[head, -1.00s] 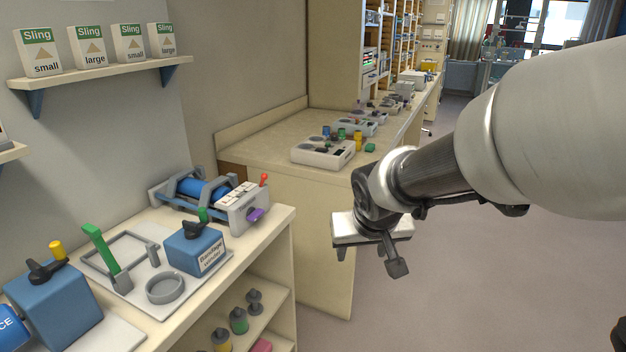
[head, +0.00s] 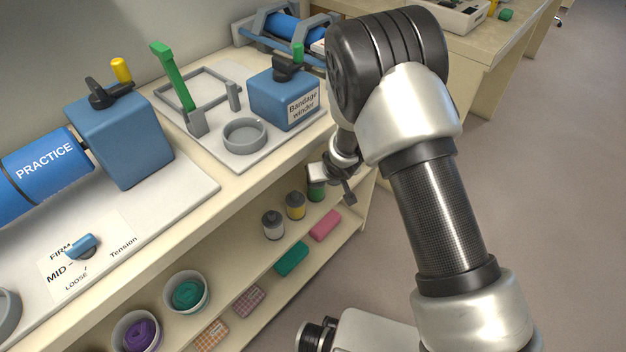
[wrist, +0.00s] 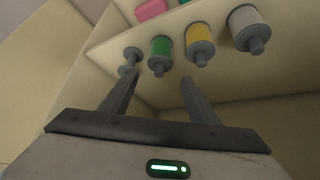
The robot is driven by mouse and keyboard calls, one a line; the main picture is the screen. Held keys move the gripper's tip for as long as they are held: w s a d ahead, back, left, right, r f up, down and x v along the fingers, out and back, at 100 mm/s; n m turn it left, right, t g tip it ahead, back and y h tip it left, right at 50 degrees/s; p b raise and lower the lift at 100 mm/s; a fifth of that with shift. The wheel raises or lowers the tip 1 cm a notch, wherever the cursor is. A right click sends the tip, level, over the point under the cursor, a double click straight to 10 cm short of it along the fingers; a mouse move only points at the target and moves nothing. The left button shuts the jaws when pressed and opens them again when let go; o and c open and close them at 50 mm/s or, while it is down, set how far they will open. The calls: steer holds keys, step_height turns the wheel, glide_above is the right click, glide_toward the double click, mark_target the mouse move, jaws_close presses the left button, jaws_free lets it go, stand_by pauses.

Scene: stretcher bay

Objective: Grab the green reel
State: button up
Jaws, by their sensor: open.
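In the wrist view the green reel (wrist: 160,47) has a dark grey end cap and lies ahead, in line with the gap between the fingers. My gripper (wrist: 158,84) is open and empty, with the reel beyond its fingertips. In the head view my gripper (head: 335,182) is small and partly hidden by my arm.
A yellow reel (wrist: 199,40) and a white-grey reel (wrist: 246,26) stand right of the green one in the wrist view. A bare grey spool (wrist: 130,60) stands left of it. A pink block (head: 324,225) lies nearby. The counter edge overhangs the shelf.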

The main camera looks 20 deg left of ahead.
mark_target(318, 186)
steer(key=b+x, duration=0.2)
steer(key=x, duration=1)
steer(key=shift+s+f, duration=0.1)
steer(key=shift+f, duration=0.05)
steer(key=shift+b+x, duration=0.85)
steer(key=shift+x, duration=1.8)
steer(key=shift+s+d+f, duration=0.1)
steer(key=shift+s, duration=0.1)
steer(key=shift+c, duration=0.3)
steer(key=c, duration=0.7)
